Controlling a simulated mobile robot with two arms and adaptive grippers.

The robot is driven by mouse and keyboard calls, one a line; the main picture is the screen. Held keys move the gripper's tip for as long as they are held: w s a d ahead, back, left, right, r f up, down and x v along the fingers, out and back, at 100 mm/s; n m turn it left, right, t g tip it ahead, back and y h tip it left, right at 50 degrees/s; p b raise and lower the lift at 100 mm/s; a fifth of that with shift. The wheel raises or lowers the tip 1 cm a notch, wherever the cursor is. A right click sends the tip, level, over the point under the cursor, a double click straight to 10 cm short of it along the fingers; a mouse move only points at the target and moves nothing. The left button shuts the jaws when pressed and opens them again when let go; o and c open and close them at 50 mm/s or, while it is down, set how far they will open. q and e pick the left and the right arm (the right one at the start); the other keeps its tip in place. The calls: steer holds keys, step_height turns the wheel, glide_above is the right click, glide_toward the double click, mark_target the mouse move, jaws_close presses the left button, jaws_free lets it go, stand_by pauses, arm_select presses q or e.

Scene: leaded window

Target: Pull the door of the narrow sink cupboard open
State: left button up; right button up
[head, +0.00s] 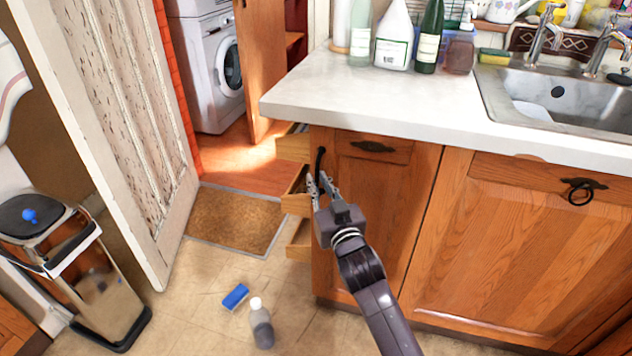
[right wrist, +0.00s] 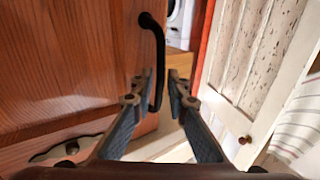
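The narrow sink cupboard door (head: 395,205) is reddish wood and looks shut, left of the wide cupboard door (head: 525,240). Its black upright bow handle (head: 320,160) is near its left edge. In the right wrist view the handle (right wrist: 154,45) hangs down the right edge of the door (right wrist: 70,60). My right gripper (head: 320,182) is open at the lower part of the handle. In the right wrist view the fingers of the gripper (right wrist: 161,82) stand on either side of the handle, with a gap visible. My left gripper is not in view.
Several drawers (head: 298,203) stick out left of the cupboard. A blue sponge (head: 235,297) and a bottle (head: 261,325) are on the floor in front. A bin (head: 105,290) stands at left, near an open white door (head: 120,120). The counter (head: 390,95) overhangs the cupboard.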

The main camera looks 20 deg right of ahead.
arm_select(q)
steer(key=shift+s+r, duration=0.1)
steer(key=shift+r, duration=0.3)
arm_select(e)
steer(key=shift+w, duration=0.65)
jaws_close()
